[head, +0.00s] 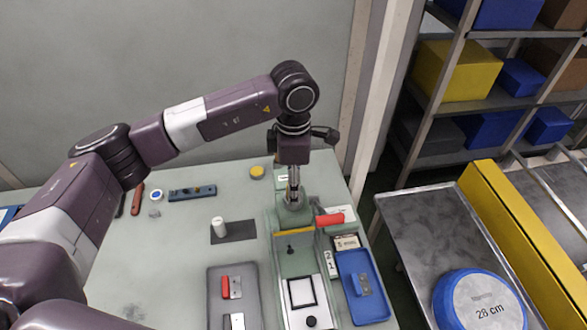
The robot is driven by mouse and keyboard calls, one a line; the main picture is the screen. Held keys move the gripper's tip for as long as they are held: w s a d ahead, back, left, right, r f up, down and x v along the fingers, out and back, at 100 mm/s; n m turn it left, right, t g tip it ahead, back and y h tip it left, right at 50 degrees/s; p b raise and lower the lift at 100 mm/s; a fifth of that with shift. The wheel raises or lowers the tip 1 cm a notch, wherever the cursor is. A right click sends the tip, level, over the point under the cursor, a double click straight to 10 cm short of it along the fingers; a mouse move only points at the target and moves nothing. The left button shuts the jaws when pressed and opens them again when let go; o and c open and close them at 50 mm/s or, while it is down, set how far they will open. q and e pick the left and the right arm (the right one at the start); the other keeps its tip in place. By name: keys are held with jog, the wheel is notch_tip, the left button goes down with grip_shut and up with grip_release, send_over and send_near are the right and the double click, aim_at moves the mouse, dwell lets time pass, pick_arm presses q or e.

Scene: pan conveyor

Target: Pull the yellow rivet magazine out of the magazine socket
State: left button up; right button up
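My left gripper (293,194) points straight down over the grey-green fixture (267,222) at the back right of the bench. Its fingers look close together over a rounded grey part of the fixture. I cannot tell whether they hold anything. A narrow yellow bar (293,232) lies across the fixture, just in front of the gripper. I cannot tell whether this bar is the rivet magazine. The magazine socket cannot be made out clearly, and the fingers hide part of the fixture. My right gripper is not in view.
A red handle (330,219) sticks out right of the fixture. A blue tray (367,310) and a grey tray (215,290) flank it. A white cylinder (219,226) stands on a dark mat. A yellow disc (257,172) lies behind. The bench's left part is mostly clear.

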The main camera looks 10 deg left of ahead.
pick_arm(q)
jog(key=shift+s+f, duration=0.15)
jog(key=shift+f, duration=0.05)
grip_shut()
jog(key=c, duration=0.7)
grip_release()
jog(key=c, duration=0.4)
jog(key=shift+r, duration=0.1)
